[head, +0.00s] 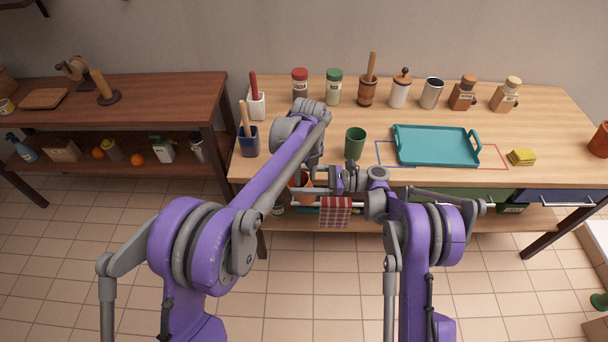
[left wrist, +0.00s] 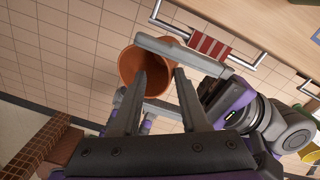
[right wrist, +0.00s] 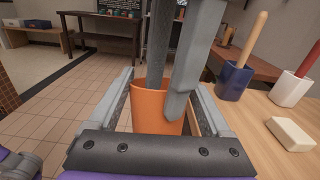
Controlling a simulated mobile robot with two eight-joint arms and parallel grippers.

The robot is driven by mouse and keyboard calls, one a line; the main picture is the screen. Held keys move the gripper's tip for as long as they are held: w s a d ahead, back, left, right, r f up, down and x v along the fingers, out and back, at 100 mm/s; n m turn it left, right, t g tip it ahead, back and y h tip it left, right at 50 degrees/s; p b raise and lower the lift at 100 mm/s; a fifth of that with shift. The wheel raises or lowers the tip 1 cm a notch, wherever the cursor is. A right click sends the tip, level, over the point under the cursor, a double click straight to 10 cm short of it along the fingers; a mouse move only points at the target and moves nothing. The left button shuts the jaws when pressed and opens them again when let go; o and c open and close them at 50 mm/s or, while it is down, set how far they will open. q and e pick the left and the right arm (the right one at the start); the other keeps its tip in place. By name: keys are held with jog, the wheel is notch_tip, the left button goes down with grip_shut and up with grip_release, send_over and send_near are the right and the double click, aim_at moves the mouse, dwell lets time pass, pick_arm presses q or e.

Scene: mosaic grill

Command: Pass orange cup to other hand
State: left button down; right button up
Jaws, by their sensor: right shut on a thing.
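The orange cup (right wrist: 150,100) is between the two fingers of my right gripper (right wrist: 162,92), which is shut on it. The cup also shows in the left wrist view (left wrist: 135,62), its open mouth visible. My left gripper (left wrist: 161,72) is open, its fingers apart at the cup. In the right wrist view, one left finger reaches in at the cup's mouth and the other overlaps the outside of its near wall; contact is unclear. In the head view the cup (head: 303,184) is partly hidden by my left arm, in front of the table edge.
The wooden table (head: 365,180) bears a green cup (head: 355,143), a teal tray (head: 437,162), a blue holder (head: 250,143), a yellow sponge (head: 521,157) and several jars at the back. A checked towel (head: 335,212) hangs on a front rail. The tiled floor is open below.

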jog(key=shift+w+d+f, duration=0.1)
jog(key=shift+w+d, duration=0.2)
jog(key=shift+d, duration=0.1)
jog(key=o, duration=1.2)
jog(key=d, duration=1.1)
jog(key=s+r+n+t+h, duration=0.1)
jog(key=s+r+n+h, duration=0.25)
jog(key=s+h, duration=0.2)
jog(key=s+r+n+t+h, duration=0.2)
jog(key=s+r+n+h, duration=0.15)
jog(key=s, duration=0.25)
jog(key=s+d+n+t+h, duration=0.1)
jog(key=s+d+n+h, duration=0.2)
jog(key=s, duration=0.3)
jog(key=s+d+f+n+t+h, duration=0.1)
jog(key=s+d+n+h, duration=0.2)
jog(key=s, duration=0.4)
jog(key=s+d+n+t+h, duration=0.1)
jog(key=s+d+n+h, duration=0.2)
jog(key=s, duration=0.3)
jog(key=shift+s+d+f+n, duration=0.15)
jog(key=shift+d+f+n, duration=0.2)
jog(key=shift+d+n, duration=0.2)
